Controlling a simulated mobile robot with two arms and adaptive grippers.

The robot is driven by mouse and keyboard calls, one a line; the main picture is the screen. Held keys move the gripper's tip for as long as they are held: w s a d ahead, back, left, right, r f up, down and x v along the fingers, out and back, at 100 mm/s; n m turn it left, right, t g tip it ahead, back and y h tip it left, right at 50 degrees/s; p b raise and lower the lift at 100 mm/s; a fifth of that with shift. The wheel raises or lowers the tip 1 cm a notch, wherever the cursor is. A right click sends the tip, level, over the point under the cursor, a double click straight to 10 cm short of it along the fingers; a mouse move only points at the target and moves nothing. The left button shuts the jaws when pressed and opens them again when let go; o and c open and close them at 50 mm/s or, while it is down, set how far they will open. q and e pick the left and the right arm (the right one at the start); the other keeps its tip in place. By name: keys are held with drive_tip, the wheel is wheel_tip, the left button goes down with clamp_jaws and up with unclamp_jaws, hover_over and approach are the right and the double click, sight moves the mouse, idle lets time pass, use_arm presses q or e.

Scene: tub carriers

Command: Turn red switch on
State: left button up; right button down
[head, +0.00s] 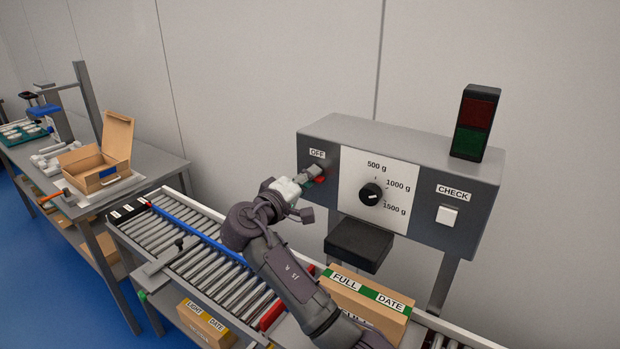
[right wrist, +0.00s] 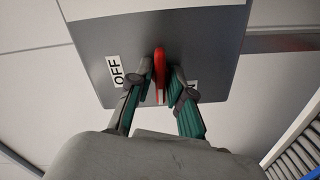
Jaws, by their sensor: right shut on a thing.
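The red switch (right wrist: 159,66) is on the grey front of the control box, between the OFF label (right wrist: 116,72) and a second label (right wrist: 193,85) that a finger partly covers. My right gripper (right wrist: 161,82) is shut on the red switch, with one finger on each side of it. In the head view, my right gripper (head: 313,174) reaches the left end of the box just below the OFF label (head: 317,153). Only a little red of the switch (head: 320,180) shows there. I cannot tell which way the switch is set. My left gripper is out of view.
The control box (head: 330,128) also bears a weight dial (head: 371,194), a white CHECK button (head: 447,215) and a red-and-green lamp (head: 475,122). A black block (head: 358,244) juts out below.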

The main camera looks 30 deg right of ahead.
drive_tip(key=c, duration=1)
unclamp_jaws()
drive_tip(key=shift+w+a, duration=0.1)
drive_tip(key=shift+c, duration=0.2)
drive_tip(key=v, duration=1.2)
drive_tip(key=shift+f, duration=0.15)
